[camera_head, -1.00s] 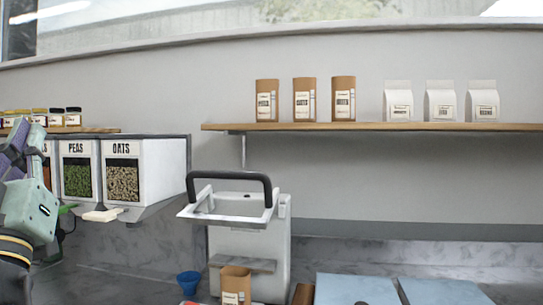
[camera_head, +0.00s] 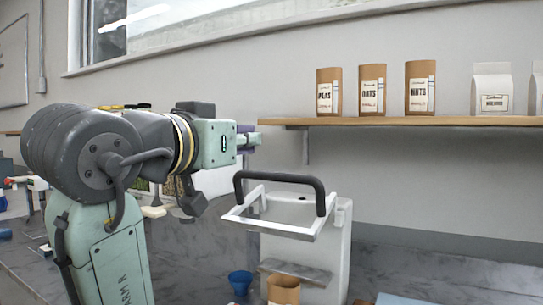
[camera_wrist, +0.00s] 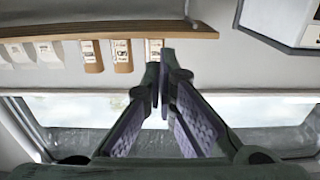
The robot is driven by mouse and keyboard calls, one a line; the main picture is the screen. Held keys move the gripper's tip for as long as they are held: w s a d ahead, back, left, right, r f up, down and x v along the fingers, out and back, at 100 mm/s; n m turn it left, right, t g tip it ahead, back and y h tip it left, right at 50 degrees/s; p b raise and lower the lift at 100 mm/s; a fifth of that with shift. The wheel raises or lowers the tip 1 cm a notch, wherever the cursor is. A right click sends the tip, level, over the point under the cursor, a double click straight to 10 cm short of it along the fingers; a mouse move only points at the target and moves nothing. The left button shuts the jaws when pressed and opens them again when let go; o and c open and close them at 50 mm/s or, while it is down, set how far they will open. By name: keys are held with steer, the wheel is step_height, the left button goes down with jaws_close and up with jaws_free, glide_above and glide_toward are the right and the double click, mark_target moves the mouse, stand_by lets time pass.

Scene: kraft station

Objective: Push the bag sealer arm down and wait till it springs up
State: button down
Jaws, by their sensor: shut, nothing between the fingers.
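The bag sealer (camera_head: 325,235) stands on the counter, a pale upright unit. Its arm, a metal frame with a black padded handle (camera_head: 279,177), is raised and sticks out toward me. A brown paper bag (camera_head: 284,290) stands below it, under the sealer's small metal shelf; its lower part is cut off by the picture edge. My gripper (camera_head: 252,139) is at the left of the handle and higher than it, pointing right, apart from the sealer. Its purple-padded fingers (camera_wrist: 163,75) are shut and empty in the wrist view. The sealer is not visible in the wrist view.
A wooden shelf (camera_head: 440,121) with brown bags (camera_head: 372,88) and white bags (camera_head: 491,88) runs along the wall, right of my gripper. A blue cup (camera_head: 240,281) stands left of the paper bag. Food bins are mostly hidden behind my arm.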

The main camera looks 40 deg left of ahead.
steer(key=p+x, duration=0.4)
steer(key=x, duration=0.6)
steer(key=shift+a, duration=0.1)
steer(key=f, duration=0.2)
steer(key=s+f, duration=0.1)
steer(key=shift+s+d+f+p, duration=0.15)
steer(key=shift+d+f+p, duration=0.05)
steer(key=shift+f+p, duration=0.2)
steer(key=shift+f, duration=0.1)
